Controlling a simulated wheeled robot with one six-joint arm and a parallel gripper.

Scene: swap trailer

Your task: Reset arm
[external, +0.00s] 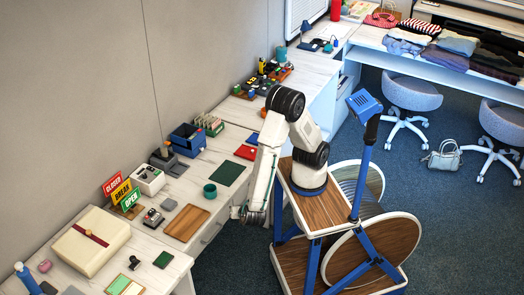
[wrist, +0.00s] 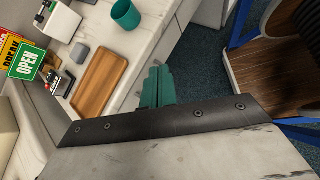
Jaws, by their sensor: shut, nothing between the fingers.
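My white arm with dark joints rises from my wheeled base and bends down on the left side of it. My gripper (external: 246,216) hangs low beside the front edge of the desk in the external view, near the wooden tray. In the wrist view its green fingers (wrist: 158,88) are together with nothing between them. The fingers point toward the drawer fronts below the desk edge. A dark bracket and a pale marbled surface fill the lower part of the wrist view.
A wooden tray (external: 186,222) and a teal cup (external: 210,191) stand near the desk edge by my gripper. The wrist view also shows an OPEN sign (wrist: 27,62). A cream box (external: 90,241) lies farther left. Blue carpet (external: 235,265) is clear below. Chairs (external: 413,95) stand right.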

